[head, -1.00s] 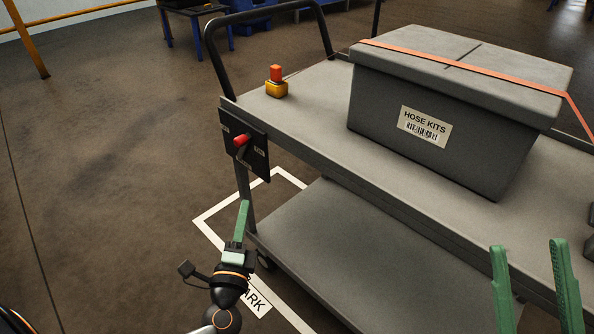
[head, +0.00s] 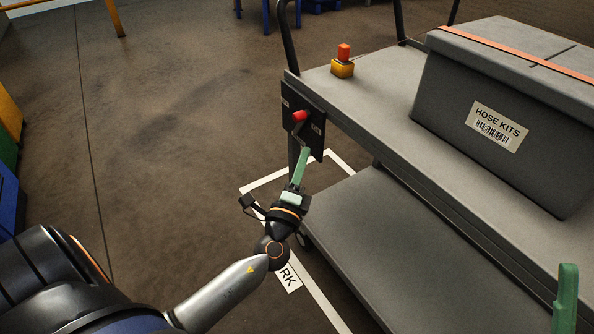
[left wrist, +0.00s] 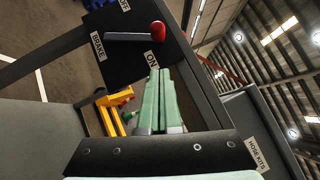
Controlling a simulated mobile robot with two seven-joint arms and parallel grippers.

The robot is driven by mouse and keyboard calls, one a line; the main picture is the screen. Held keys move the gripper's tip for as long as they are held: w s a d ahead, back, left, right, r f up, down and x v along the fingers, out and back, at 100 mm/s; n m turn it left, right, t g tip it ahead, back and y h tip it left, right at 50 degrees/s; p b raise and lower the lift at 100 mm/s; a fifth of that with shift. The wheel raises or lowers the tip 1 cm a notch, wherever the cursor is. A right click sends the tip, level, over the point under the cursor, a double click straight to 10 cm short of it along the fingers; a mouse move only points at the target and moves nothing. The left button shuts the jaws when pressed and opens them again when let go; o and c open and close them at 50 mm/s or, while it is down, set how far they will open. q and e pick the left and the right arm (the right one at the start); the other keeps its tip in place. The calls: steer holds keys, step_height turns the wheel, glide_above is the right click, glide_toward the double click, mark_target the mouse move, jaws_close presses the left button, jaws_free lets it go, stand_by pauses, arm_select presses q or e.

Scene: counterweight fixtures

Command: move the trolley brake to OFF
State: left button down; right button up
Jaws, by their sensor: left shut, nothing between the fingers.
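The brake lever (head: 299,117) has a red knob and sits on a black panel (head: 289,98) at the trolley's (head: 352,108) near-left end. In the left wrist view its knob (left wrist: 158,30) lies between the OFF label (left wrist: 124,5) and the ON label (left wrist: 151,60). My left gripper (head: 305,152) is shut and empty, its green fingers just below the knob and in front of the panel. In the left wrist view the fingertips (left wrist: 159,72) are close to the ON label, apart from the knob. Only one finger of my right gripper (head: 567,298) shows, at the lower right.
A grey HOSE KITS box (head: 455,95) with an orange strap stands on the trolley's top. A yellow block with a red button (head: 343,66) sits near the handle end. A white outline (head: 258,186) marks the floor around the trolley.

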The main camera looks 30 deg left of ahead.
mark_target(303, 120)
arm_select(q)
steer(key=shift+w+a+r+p, duration=0.15)
steer(key=shift+w+a+r, duration=0.2)
steer(key=shift+w+a, duration=0.45)
steer(key=shift+w+a+r+p, duration=0.1)
steer(key=shift+w+a+r, duration=0.3)
steer(key=shift+w+a, duration=0.35)
steer(key=shift+w+a+r+p, duration=0.15)
steer(key=shift+w+a+r, duration=0.2)
steer(key=shift+w+a, duration=0.45)
arm_select(e)
steer(key=w+f+m+h, duration=0.3)
steer(key=f+h, duration=0.1)
steer(key=f, duration=0.1)
steer(key=shift+w+d+g, duration=0.3)
arm_select(q)
steer(key=shift+d, duration=0.1)
arm_select(e)
steer(key=shift+h, duration=0.3)
